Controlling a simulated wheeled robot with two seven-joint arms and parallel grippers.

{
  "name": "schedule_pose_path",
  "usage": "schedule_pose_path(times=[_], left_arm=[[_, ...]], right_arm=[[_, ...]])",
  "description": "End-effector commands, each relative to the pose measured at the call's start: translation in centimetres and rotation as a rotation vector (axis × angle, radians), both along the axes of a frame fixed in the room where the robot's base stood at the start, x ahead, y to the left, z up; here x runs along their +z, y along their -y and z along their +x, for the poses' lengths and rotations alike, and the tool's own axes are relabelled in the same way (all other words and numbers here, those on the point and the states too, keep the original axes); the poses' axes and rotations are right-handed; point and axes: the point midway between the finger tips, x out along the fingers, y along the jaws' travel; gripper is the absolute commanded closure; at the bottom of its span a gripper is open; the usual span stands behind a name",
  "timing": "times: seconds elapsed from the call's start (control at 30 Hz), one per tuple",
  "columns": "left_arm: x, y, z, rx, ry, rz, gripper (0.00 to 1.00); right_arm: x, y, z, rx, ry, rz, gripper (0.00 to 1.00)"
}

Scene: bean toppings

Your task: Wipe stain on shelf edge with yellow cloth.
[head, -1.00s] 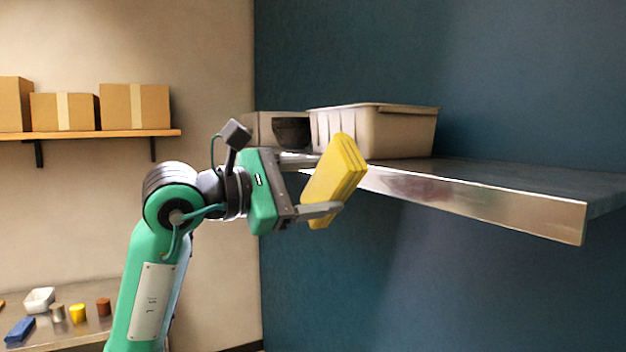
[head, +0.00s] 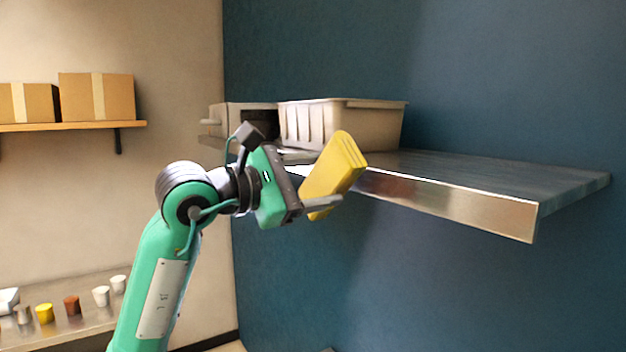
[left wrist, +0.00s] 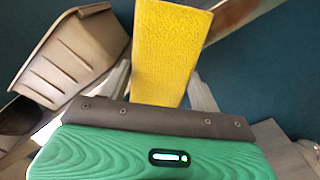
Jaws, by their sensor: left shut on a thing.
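My left gripper (head: 312,203) is shut on a folded yellow cloth (head: 336,168), held tilted in front of the shelf's metal front edge (head: 450,201). The cloth also shows between the fingers in the left wrist view (left wrist: 168,50). It overlaps the edge in the head view; I cannot tell whether it touches. A brownish patch that may be the stain (head: 400,188) shows on the edge just right of the cloth. My right gripper is not in view.
A beige bin (head: 345,127) and a grey box (head: 245,119) stand on the shelf (head: 500,174) behind the cloth. The shelf's right part is bare. Cardboard boxes (head: 97,97) sit on a wooden shelf at left. Several small cups stand on a low table (head: 70,328).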

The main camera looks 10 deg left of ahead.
Motion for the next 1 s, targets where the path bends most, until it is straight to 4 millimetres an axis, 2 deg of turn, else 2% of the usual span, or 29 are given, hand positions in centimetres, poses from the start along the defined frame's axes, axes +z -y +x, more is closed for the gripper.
schedule_pose_path(times=[1.0], left_arm=[[0.04,0.91,0.92,0.000,0.000,0.000,0.55]], right_arm=[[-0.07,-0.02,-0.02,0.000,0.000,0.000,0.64]])
